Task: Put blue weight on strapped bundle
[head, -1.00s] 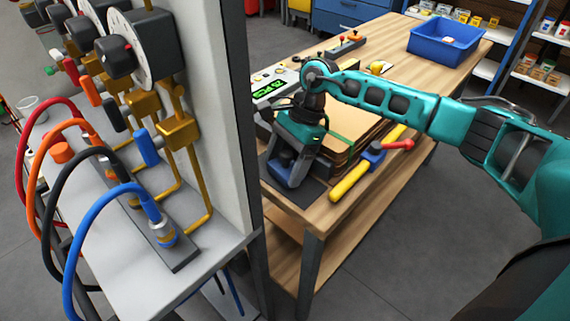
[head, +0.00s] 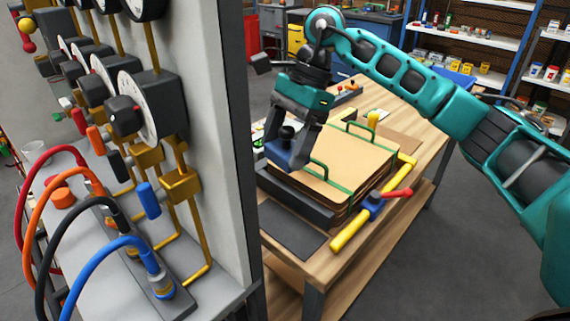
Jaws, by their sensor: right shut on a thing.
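My right gripper (head: 289,150) points down at the left end of the strapped bundle (head: 350,162) and is shut on the blue weight (head: 278,153). The weight has a black knob, and the gripper's fingers hide part of it. It appears raised over the bundle's near-left corner; I cannot tell whether it touches the top. The bundle is a flat stack of tan sheets with green straps, lying on the wooden table. My left gripper is not in view.
A dark mat (head: 291,232) lies bare at the table's near corner. A yellow bar tool (head: 351,228) with a blue and red clamp lies along the bundle's right side. A pale wall panel with gauges (head: 150,105) and hoses stands close on the left.

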